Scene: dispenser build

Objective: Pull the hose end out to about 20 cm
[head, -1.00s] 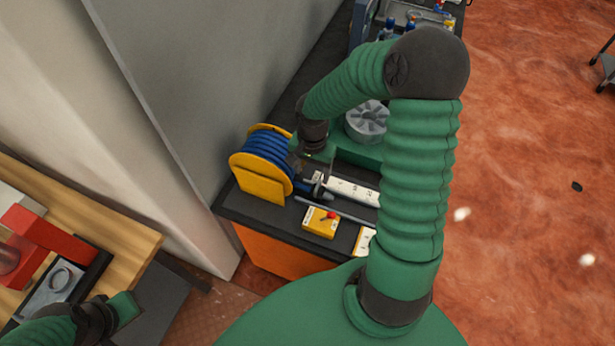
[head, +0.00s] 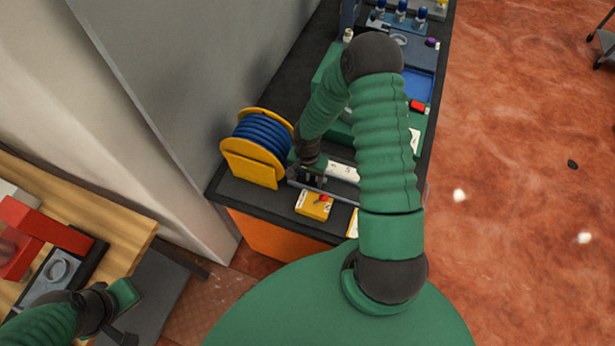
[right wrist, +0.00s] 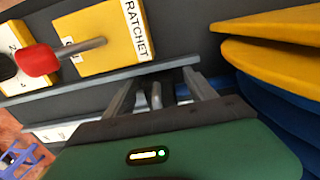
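The hose reel, with yellow side plates (head: 255,168) and blue hose (head: 262,133) wound on it, stands at the left end of the dark bench. In the right wrist view its yellow discs (right wrist: 270,58) and blue coils are at the right. My right gripper (head: 312,180) is low beside the reel, just right of it. In the right wrist view the fingers (right wrist: 157,88) are apart, with a grey rod-like piece (right wrist: 155,97), perhaps the hose end, between them and no visible contact. My left gripper (head: 128,312) is at the lower left, its fingers unclear.
A yellow box (head: 313,206) with a red-knobbed lever, labelled RATCHET in the right wrist view (right wrist: 97,38), sits in front of my right gripper. A white marked strip (head: 343,172) lies right of the gripper. A wooden table (head: 95,205) with red parts is at the left.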

